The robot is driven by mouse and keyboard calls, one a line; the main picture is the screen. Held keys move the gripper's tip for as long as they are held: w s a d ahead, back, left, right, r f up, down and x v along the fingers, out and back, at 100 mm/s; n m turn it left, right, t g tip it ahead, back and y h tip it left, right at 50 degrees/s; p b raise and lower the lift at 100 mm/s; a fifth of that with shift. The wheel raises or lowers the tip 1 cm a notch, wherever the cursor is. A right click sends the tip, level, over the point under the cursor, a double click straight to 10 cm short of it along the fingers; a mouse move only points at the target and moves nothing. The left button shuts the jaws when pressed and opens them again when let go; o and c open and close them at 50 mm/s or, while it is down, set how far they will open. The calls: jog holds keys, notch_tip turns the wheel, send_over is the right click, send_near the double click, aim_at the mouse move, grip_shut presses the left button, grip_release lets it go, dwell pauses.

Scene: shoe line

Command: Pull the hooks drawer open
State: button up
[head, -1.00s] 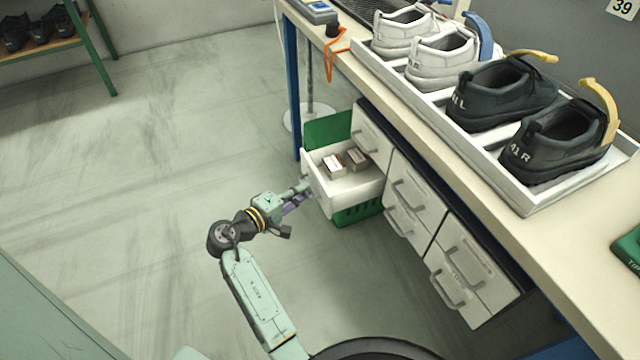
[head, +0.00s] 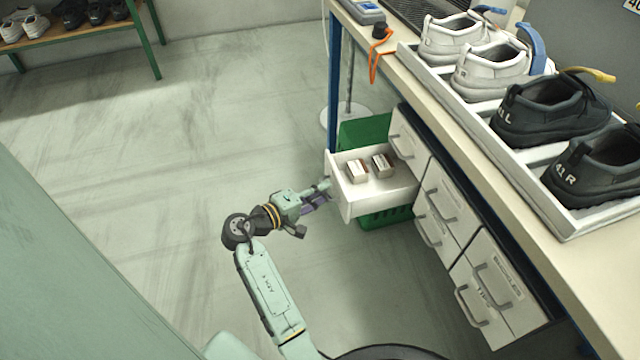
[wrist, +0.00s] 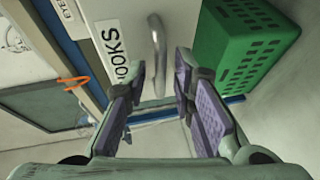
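The hooks drawer (head: 347,203) is the top drawer at the far end of the cabinet and stands well out. Two small boxes (head: 357,171) (head: 383,165) lie inside it. In the wrist view its white front (wrist: 130,18) carries a label (wrist: 115,48) of which "OOKS" is readable. Its grey bar handle (wrist: 157,50) shows between my fingers, with a gap on each side. My gripper (head: 327,187) is at the drawer front; in the wrist view (wrist: 161,72) its purple-padded fingers are apart. How deep the handle sits between them is unclear.
A green crate (head: 385,218) stands beneath the drawer, close to my right finger in the wrist view (wrist: 245,45). More drawers (head: 445,200) are shut. The bench top (head: 450,110) holds a shoe tray (head: 575,228). An orange cord (head: 374,65) hangs over its edge. Floor to the left is clear.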

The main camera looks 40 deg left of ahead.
jog(key=shift+o, duration=0.2)
jog(key=shift+s, duration=0.1)
jog(key=v, duration=1.2)
